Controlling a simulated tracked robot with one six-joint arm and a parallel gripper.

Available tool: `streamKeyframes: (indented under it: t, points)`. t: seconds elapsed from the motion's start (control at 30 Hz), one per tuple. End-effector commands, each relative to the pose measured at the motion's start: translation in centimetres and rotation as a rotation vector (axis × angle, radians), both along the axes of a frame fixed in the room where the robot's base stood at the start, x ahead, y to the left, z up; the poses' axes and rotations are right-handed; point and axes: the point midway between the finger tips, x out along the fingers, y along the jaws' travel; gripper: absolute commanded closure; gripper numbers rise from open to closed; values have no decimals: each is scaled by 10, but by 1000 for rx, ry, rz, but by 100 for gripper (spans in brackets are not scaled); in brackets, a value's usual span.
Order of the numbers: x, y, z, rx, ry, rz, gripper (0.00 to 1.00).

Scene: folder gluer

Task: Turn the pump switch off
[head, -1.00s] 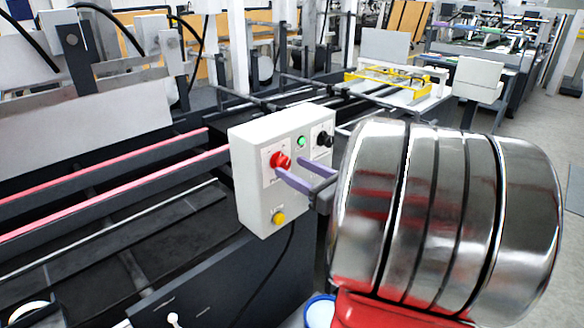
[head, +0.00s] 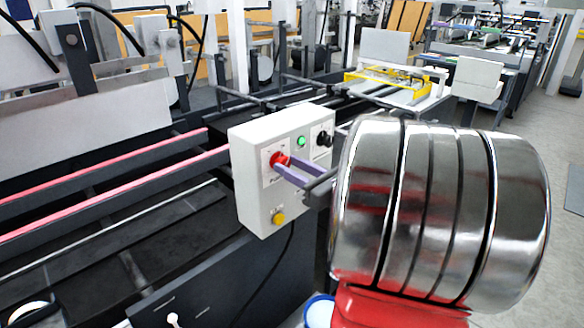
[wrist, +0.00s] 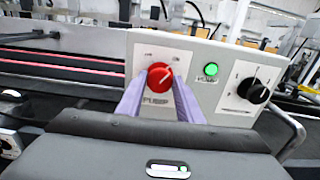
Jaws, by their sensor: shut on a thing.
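The pump switch is a red rotary knob (head: 279,159) on the front of a light grey control box (head: 250,198). In the wrist view the red knob (wrist: 160,76) sits above the printed word PUMP, and its pale pointer line slants toward the upper right. My gripper (head: 283,165) has two purple fingers that reach the knob from the right in the head view. In the wrist view my gripper (wrist: 160,88) has one finger on each side of the knob, shut on it. The fingertips cover part of the knob's sides and of its label.
A lit green lamp (wrist: 211,69) and a black knob (wrist: 257,91) are to the right of the pump switch on the same box. A yellow button (head: 279,218) is low on the box. Machine rails (head: 110,190) run at the left.

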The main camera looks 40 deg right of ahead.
Motion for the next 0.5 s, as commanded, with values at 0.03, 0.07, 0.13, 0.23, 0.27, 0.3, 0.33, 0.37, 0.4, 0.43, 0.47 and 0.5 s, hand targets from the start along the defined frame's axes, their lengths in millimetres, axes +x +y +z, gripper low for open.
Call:
streamKeyframes:
  t: [0.03, 0.07, 0.13, 0.23, 0.27, 0.3, 0.33, 0.37, 0.4, 0.43, 0.47, 0.5]
  points:
    - [0, 0, 0, 0, 0, 0, 86]
    - [0, 0, 0, 0, 0, 0, 88]
    - [0, 0, 0, 0, 0, 0, 90]
    - [0, 0, 0, -3, 0, 0, 90]
    - [0, 0, 0, -5, 0, 0, 90]
    - [0, 0, 0, -9, 0, 0, 90]
    - [0, 0, 0, -13, 0, 0, 90]
    - [0, 0, 0, -18, -1, 0, 90]
    - [0, 0, 0, -26, -1, 0, 90]
    - [0, 0, 0, -35, -1, 0, 90]
    - [0, 0, 0, -43, -1, 0, 90]
    - [0, 0, 0, -57, -2, 0, 90]
